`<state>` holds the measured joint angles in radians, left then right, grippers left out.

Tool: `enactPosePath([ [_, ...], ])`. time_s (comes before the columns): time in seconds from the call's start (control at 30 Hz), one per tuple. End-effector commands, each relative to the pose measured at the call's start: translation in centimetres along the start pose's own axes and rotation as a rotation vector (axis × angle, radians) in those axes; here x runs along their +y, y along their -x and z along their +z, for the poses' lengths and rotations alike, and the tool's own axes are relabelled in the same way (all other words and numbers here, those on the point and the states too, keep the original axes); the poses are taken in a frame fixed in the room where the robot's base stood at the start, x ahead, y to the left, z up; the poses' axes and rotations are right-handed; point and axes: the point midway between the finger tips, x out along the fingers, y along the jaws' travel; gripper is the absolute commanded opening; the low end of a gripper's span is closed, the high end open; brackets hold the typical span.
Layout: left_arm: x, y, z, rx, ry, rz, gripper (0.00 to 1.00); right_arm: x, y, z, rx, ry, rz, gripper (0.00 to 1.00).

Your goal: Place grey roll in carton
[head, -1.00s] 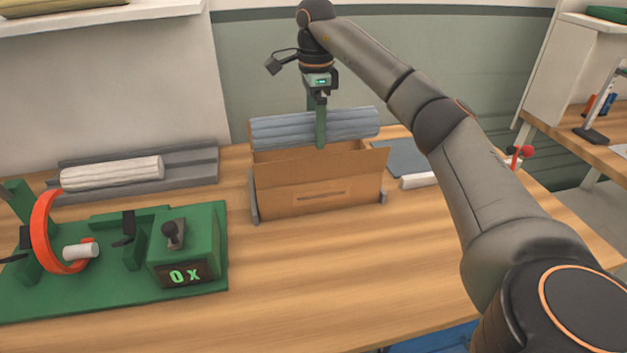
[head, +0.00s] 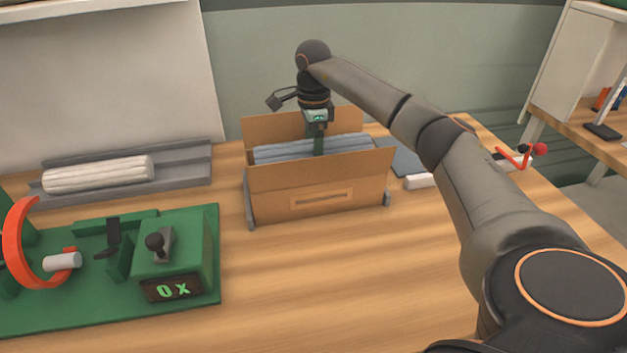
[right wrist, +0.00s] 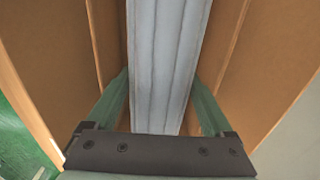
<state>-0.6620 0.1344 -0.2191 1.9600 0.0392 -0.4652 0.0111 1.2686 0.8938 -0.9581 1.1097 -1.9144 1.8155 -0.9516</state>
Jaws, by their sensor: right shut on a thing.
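The grey-blue roll (head: 350,144) lies lengthwise inside the open carton (head: 270,199), its top showing between the walls. My right gripper (head: 319,150) reaches down from above into the carton and is shut on the roll near its middle. In the right wrist view the roll (right wrist: 167,60) runs between the two green fingers (right wrist: 160,112), with carton walls (right wrist: 60,60) on both sides. The roll's underside and the carton floor are hidden. My left gripper is not in view.
A cream roll (head: 98,174) lies on a grey tray (head: 185,178) at left. A green fixture (head: 195,238) with an orange ring (head: 15,245) and a "0 x" display stands front left. A white block (head: 420,181) lies right of the carton. The front table is clear.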

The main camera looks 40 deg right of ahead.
Motion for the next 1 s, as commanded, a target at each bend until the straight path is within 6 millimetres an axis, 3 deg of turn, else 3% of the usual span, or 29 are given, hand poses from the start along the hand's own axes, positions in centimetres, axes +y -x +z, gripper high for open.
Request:
enactPosePath([
  [0.1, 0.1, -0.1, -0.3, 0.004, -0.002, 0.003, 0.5, 0.0, -2.3, 0.0, -0.001, 0.0, 0.0, 0.07],
  [0.37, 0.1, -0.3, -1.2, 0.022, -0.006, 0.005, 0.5, 0.0, -4.3, 0.0, -0.002, 0.0, 0.0, 0.07],
  [0.6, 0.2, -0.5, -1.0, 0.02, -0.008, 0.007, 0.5, 0.0, -7.4, 0.0, -0.001, -0.001, -0.001, 0.07],
  [0.97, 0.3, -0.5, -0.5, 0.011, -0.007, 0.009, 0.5, -0.1, -7.8, 0.0, -0.002, -0.001, -0.002, 0.07],
  [1.0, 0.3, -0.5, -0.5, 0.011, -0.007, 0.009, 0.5, 0.0, -7.8, 0.0, -0.001, 0.0, -0.001, 0.9],
])
